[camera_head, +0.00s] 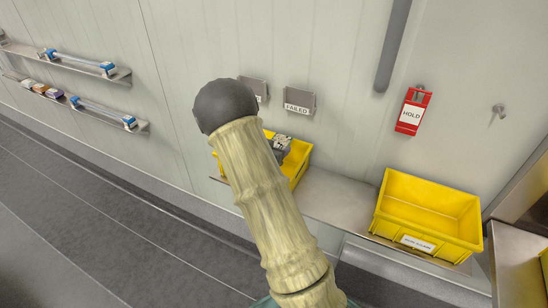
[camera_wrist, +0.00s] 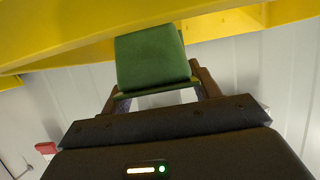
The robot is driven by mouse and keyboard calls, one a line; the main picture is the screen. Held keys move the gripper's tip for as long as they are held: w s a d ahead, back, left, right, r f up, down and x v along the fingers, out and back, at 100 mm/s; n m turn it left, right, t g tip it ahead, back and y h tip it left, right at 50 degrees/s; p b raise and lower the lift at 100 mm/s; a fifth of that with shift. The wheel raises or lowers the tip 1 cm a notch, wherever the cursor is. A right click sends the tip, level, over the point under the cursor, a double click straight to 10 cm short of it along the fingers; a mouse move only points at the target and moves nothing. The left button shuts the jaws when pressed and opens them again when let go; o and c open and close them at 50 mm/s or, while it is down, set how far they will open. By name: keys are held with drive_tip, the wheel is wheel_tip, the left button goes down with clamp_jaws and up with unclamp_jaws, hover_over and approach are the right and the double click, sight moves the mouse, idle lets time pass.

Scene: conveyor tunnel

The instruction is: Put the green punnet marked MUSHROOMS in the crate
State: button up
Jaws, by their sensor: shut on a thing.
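In the wrist view, my gripper (camera_wrist: 157,88) is shut on a green punnet (camera_wrist: 150,58), with a finger at each side of its near end. No lettering shows on the punnet's visible face. A yellow crate's wall and rim (camera_wrist: 60,42) run close behind the punnet; I cannot tell whether they touch. In the head view, my arm covers much of a yellow crate (camera_head: 298,168) on the left, and the punnet is not seen. Another yellow crate (camera_head: 428,203) with a white label stands at the right; its visible inside looks empty. Its label is too small to read.
A steel ledge (camera_head: 340,198) runs between the two crates along the wall. A holder marked FAILED (camera_head: 299,104) and a red HOLD tag (camera_head: 412,112) are on the wall. Two narrow shelves (camera_head: 75,62) with small goods are at upper left. The grey floor (camera_head: 80,220) is clear.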

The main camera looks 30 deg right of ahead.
drive_tip(key=shift+s+d, duration=0.15)
drive_tip(key=shift+d, duration=0.2)
drive_tip(key=shift+f, duration=0.15)
drive_tip(key=shift+a+f, duration=0.1)
drive_tip(key=shift+f, duration=1.65)
drive_tip(key=shift+f, duration=0.35)
drive_tip(key=shift+s+f+b, duration=0.1)
drive_tip(key=shift+f+b, duration=0.2)
drive_tip(key=shift+b, duration=0.05)
